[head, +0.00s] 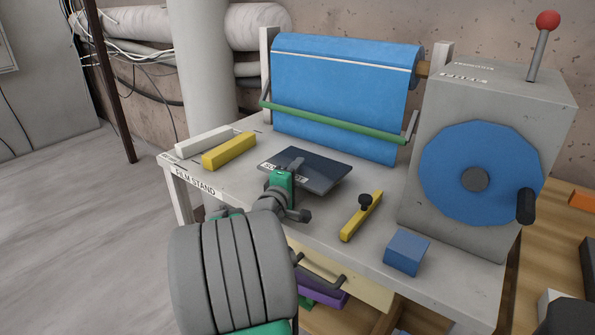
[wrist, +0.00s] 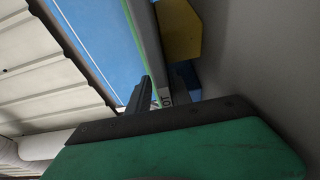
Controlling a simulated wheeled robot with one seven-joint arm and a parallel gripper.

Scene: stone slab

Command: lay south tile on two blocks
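The south tile (head: 325,172) is a flat dark slab with a white label, partly covered, near the middle of the stand. My gripper (head: 286,164) is at its near left edge, with a dark finger across the top and label. The wrist view shows the tile nearly edge-on, its label (wrist: 164,98) close to the gripper (wrist: 160,92); it appears clamped between the fingers. A white block (head: 203,141) and a yellow block (head: 229,151) lie side by side, left of the tile. What is under the tile is hidden, so I cannot tell whether it touches a support.
The stand (head: 240,185) carries a blue roll (head: 340,85) with a green bar (head: 330,122) behind the tile. To the right are a yellow bar with a black knob (head: 361,216), a blue block (head: 407,252) and a grey machine with a blue wheel (head: 450,170).

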